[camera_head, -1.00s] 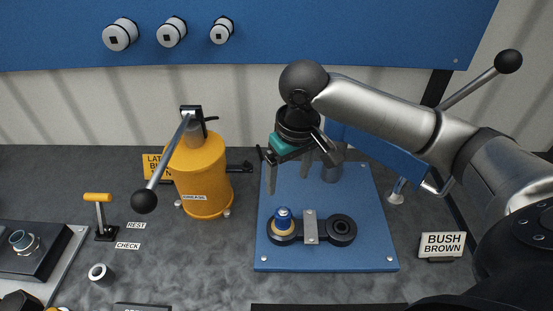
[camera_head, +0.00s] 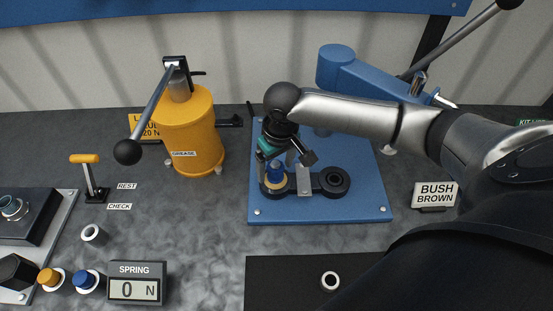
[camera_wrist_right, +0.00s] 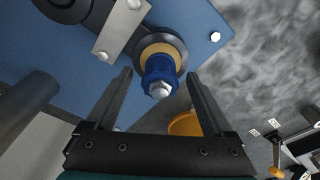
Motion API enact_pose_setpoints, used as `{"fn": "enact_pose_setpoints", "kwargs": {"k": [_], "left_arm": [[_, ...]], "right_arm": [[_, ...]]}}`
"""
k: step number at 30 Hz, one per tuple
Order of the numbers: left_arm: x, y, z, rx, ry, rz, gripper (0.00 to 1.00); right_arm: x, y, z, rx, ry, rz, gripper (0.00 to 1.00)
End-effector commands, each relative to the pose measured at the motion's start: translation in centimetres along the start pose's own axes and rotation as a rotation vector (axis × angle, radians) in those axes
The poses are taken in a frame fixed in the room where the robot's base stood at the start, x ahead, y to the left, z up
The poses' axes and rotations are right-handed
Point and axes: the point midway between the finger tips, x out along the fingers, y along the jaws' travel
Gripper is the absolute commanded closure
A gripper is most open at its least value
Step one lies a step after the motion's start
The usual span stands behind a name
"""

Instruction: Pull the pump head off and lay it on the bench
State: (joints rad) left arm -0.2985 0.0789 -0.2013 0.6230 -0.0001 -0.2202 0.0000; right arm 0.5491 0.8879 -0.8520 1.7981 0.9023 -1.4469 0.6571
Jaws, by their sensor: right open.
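The pump head (camera_head: 178,80), with a long black-knobbed lever, sits upright on the yellow grease drum (camera_head: 196,125) at left in the head view. My right gripper (camera_head: 276,176) is right of the drum, low over a blue fitting (camera_head: 275,171) with a metal tip. In the right wrist view, the open jaws (camera_wrist_right: 158,76) point at this blue fitting (camera_wrist_right: 160,72), which shows in the gap between the fingertips. The fitting stands in a tan ring on a dark link. Whether the fingers touch it cannot be told. My left gripper is not in view.
The blue plate (camera_head: 350,205) carries the dark link and a blue press-like arm (camera_head: 365,78). A BUSH BROWN sign (camera_head: 435,195) stands right. A SPRING readout (camera_head: 136,284) and a dark mat (camera_head: 285,280) lie in front. Bare bench (camera_head: 205,225) is free before the drum.

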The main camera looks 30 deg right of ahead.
Motion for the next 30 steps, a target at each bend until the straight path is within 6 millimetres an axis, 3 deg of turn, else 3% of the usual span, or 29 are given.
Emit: {"fn": "enact_pose_setpoints", "kwargs": {"k": [9,30], "left_arm": [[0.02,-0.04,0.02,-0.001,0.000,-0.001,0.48],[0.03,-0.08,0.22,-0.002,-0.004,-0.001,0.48]], "right_arm": [[0.21,-0.01,0.01,0.000,0.000,0.000,0.15],[0.17,0.00,-0.01,0.000,0.000,0.000,0.93]]}}
